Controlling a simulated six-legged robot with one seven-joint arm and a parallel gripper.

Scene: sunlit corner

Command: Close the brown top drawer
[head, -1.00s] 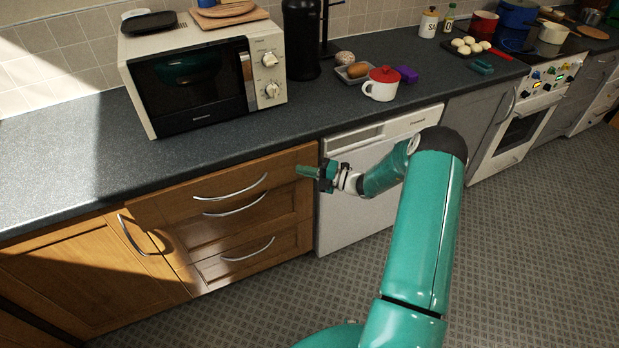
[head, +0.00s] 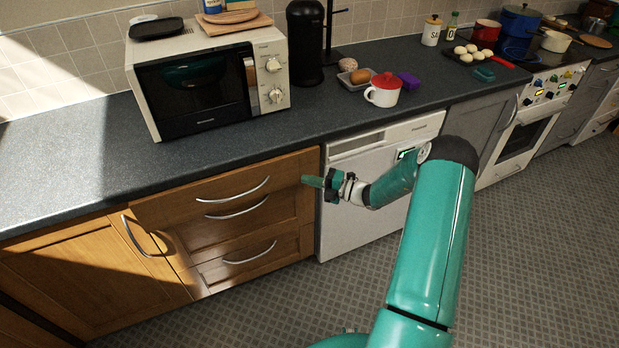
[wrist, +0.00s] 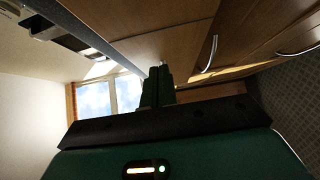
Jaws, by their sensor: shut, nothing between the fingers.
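The brown top drawer (head: 205,192) is in the wooden unit under the counter, below the microwave. Its front, with a curved metal handle (head: 234,190), appears to stand forward of the drawer fronts below. How far it is out is hard to tell. My gripper (head: 305,181) is shut and empty, its fingertips overlapping the drawer's right end in the head view. In the wrist view my closed fingers (wrist: 158,84) point toward wooden fronts with metal handles. Whether they touch the drawer is not clear.
Lower drawers (head: 255,262) and a wooden cupboard door (head: 85,275) adjoin it. A white dishwasher (head: 350,225) stands right of the drawers, behind my forearm. The dark counter (head: 75,160) overhangs above and carries the microwave (head: 200,90). The tiled floor (head: 540,230) is clear.

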